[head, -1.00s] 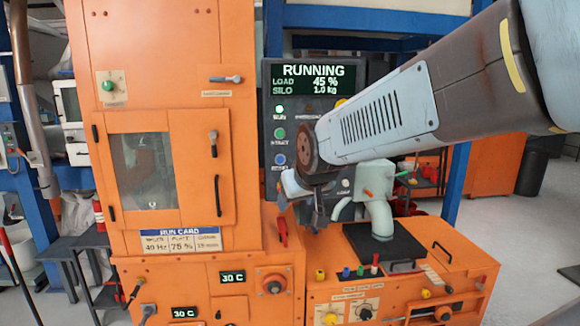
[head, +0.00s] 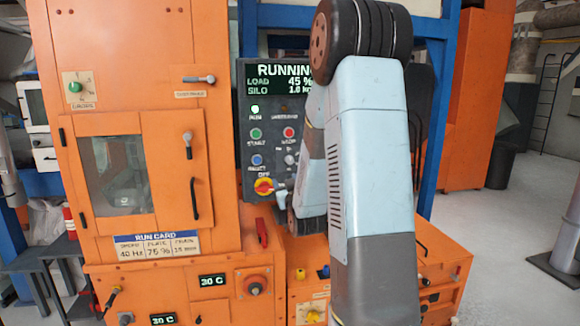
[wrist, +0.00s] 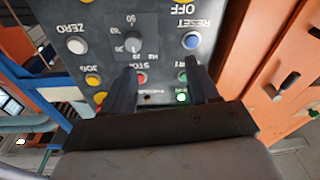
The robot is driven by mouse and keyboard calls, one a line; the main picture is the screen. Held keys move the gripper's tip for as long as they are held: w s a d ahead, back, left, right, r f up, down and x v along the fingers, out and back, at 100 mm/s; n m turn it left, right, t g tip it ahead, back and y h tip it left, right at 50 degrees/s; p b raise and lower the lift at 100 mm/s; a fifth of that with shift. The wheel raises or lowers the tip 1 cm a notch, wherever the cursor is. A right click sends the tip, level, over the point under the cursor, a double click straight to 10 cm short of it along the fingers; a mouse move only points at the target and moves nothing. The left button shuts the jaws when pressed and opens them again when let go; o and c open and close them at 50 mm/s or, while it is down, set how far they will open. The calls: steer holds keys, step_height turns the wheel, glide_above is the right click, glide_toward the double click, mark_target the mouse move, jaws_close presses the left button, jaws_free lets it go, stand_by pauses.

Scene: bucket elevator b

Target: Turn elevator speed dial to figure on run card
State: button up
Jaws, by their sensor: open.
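The run card (head: 157,244) on the orange cabinet reads 40 Hz, 75 % and a third, smaller figure. The grey control panel (head: 244,140) shows RUNNING, load 45 % and silo 1.0 kg. A small grey dial (head: 290,159) on its right side has a figured scale. In the wrist view, upside down, this dial (wrist: 132,42) has 60 legible near it; its exact setting is unclear. My gripper (wrist: 160,72) is open and empty in front of the panel, its fingers below the dial in that view. In the head view my arm hides the gripper.
A red-yellow rotary switch (head: 264,186) marked OFF is low on the panel. Around the dial are a blue RESET button (wrist: 192,41), a red stop button (wrist: 140,78) and a white ZERO button (wrist: 74,49). A green knob (head: 75,87) with a blurred label is on the cabinet.

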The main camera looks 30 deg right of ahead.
mark_target(290, 162)
steer(key=s+d+f+t+h, duration=0.1)
steer(key=d+f+t+h, duration=0.1)
steer(key=d+f+t, duration=0.15)
steer(key=shift+m+g, duration=0.4)
steer(key=shift+g, duration=0.05)
steer(key=x, duration=1.3)
steer(key=shift+w+d+r, duration=0.2)
steer(key=shift+d+r, duration=0.15)
steer(key=shift+d, duration=0.1)
steer(key=c, duration=1)
